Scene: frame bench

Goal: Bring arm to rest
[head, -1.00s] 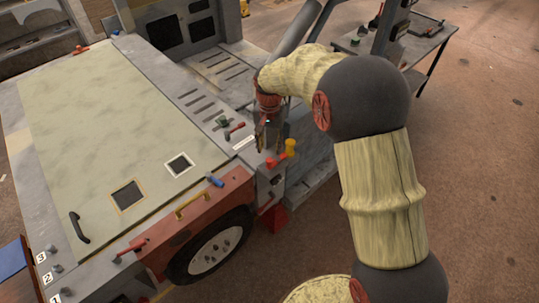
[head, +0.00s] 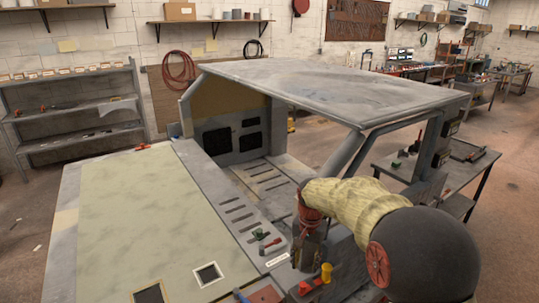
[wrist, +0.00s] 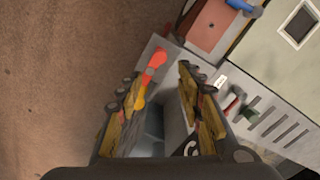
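My gripper (head: 306,258) hangs from my bent arm with its fingers downward, over the grey front corner of the vehicle frame. A red and orange-yellow handle (wrist: 152,68) lies just beyond the left fingertip. The head view shows a yellow cylinder (head: 326,272) and a red part (head: 305,287) close beside the gripper. Whether the fingers touch anything is unclear.
The pale green hood panel (head: 150,225) lies to the left. A red-handled item (head: 270,244) lies on the slotted cowl beside my gripper. The grey roof (head: 330,85) and its pillars rise behind my arm. A dark side table (head: 455,170) stands at the right.

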